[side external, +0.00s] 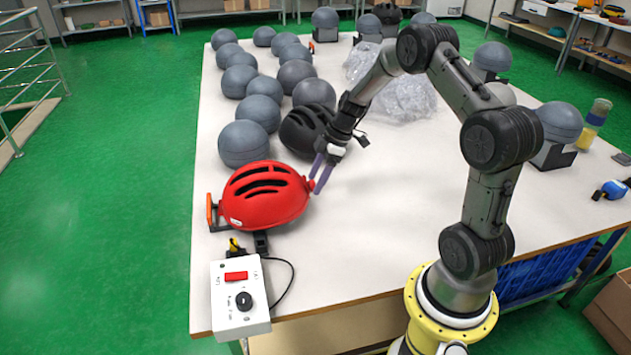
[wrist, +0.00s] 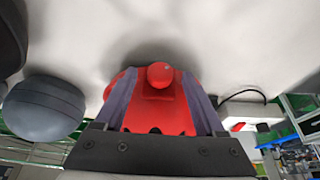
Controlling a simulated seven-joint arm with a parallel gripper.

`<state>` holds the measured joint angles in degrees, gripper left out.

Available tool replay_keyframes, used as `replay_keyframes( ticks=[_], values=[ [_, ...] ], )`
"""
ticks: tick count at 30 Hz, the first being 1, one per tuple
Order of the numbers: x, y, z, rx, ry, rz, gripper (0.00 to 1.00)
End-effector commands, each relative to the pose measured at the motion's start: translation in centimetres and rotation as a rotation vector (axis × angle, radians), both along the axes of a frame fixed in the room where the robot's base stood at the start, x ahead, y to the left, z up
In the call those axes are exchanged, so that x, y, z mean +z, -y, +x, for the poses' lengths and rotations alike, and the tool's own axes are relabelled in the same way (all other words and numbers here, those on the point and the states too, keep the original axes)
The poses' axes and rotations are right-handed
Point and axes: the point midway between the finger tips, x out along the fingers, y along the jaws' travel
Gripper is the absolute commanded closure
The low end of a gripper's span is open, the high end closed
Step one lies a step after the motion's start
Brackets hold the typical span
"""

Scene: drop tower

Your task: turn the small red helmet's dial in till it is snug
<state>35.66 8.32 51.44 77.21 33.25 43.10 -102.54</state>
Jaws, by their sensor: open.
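The small red helmet (side external: 265,193) sits near the table's front left corner, its black vents facing up. My gripper (side external: 318,178) is at the helmet's right end, with its two purple fingers apart. In the wrist view the red helmet (wrist: 160,118) fills the space between the fingers. Its round red dial (wrist: 160,74) shows midway between the fingertips of my gripper (wrist: 158,78), with a gap on each side. No contact with the dial shows. What supports the helmet from below is mostly hidden.
A black helmet (side external: 301,134) and several grey headforms (side external: 243,143) stand close behind. A white control box (side external: 239,298) with a red switch and black knob is at the front edge. Crumpled clear plastic (side external: 405,100) lies farther back. The table right of the helmet is clear.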

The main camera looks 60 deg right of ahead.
Motion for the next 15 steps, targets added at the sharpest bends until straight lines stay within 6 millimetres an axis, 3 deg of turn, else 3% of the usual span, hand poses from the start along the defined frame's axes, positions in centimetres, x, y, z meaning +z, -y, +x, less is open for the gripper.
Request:
replay_keyframes(
  ticks=[4,13,15],
  values=[
    [-0.97,-0.31,0.23,0.002,-0.002,0.0,0.28],
    [-1.1,-0.31,0.3,0.001,-0.001,0.0,0.28],
    [-1.1,-0.31,0.3,0.001,-0.001,0.0,0.39]
  ],
)
